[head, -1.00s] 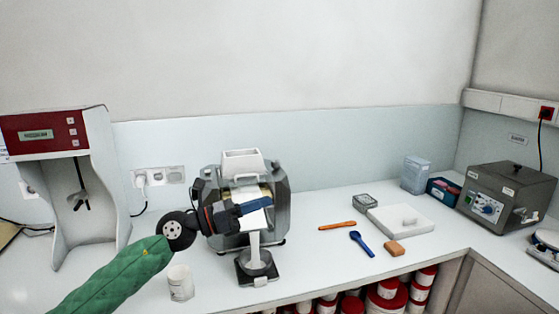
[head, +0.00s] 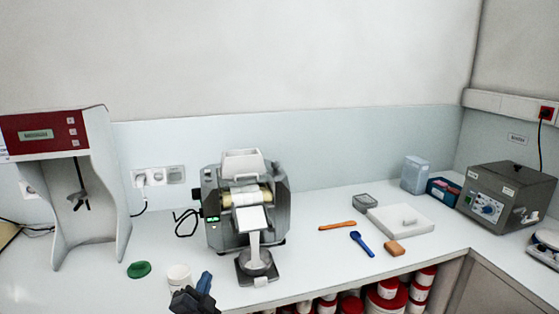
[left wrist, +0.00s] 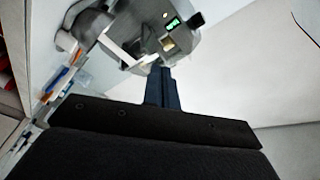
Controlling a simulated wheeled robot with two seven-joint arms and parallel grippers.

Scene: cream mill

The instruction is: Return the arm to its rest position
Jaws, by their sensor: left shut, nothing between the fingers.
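My left gripper (head: 205,285) is at the bottom of the head view, low and in front of the counter's front edge. Its blue fingers are shut with nothing between them, and they also show in the left wrist view (left wrist: 162,88). The mill (head: 247,205), a grey machine with a white hopper, rollers and a lit green display, stands on the counter beyond the gripper. A cream strand runs from its white chute into a metal dish (head: 256,262) below. My right gripper does not show.
A white jar (head: 179,276) stands just behind the gripper, with a green lid (head: 139,269) to its left. A red and white stirrer (head: 65,180) stands at left. An orange spatula (head: 337,226), blue spoon (head: 361,243) and white slab (head: 400,222) lie right. Tubs sit under the counter.

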